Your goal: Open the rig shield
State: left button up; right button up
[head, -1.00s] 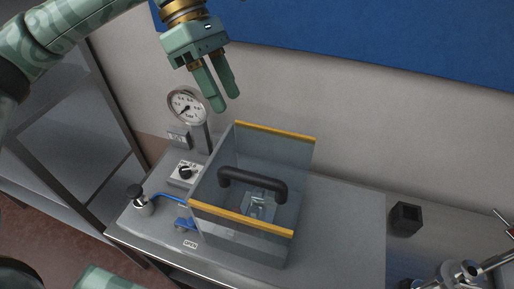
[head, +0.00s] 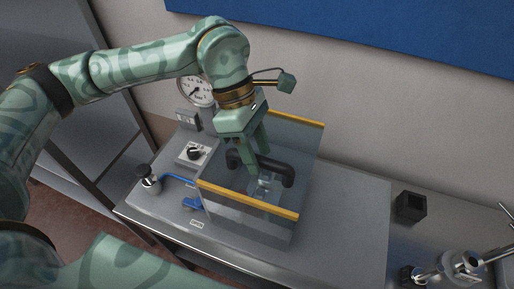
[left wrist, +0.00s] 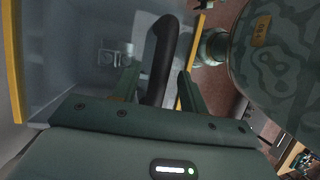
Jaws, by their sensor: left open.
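The rig shield (head: 245,218) is a clear box with yellow edge strips on its front and back, standing on the grey bench. Its black bar handle (head: 276,169) spans the middle of the shield, and the handle also shows in the left wrist view (left wrist: 161,50). My left gripper (head: 253,158) is open and points down at the handle's left part. In the left wrist view the handle runs between its two fingers (left wrist: 158,92); I cannot tell whether they touch it. The handle's left part is partly hidden by the fingers. My right gripper is not in view.
A round gauge (head: 196,91), partly hidden by my left arm, and a knob box (head: 194,153) stand left of the shield. Bench between is clear.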

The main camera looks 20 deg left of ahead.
pick_arm(q)
jog(key=shift+d+f, duration=0.1)
jog(key=shift+f, duration=0.05)
grip_shut()
jog(key=d+b, duration=0.7)
jog(key=d, duration=1.5)
jog(key=shift+s+d, duration=0.4)
grip_release()
jog(key=shift+a, duration=0.1)
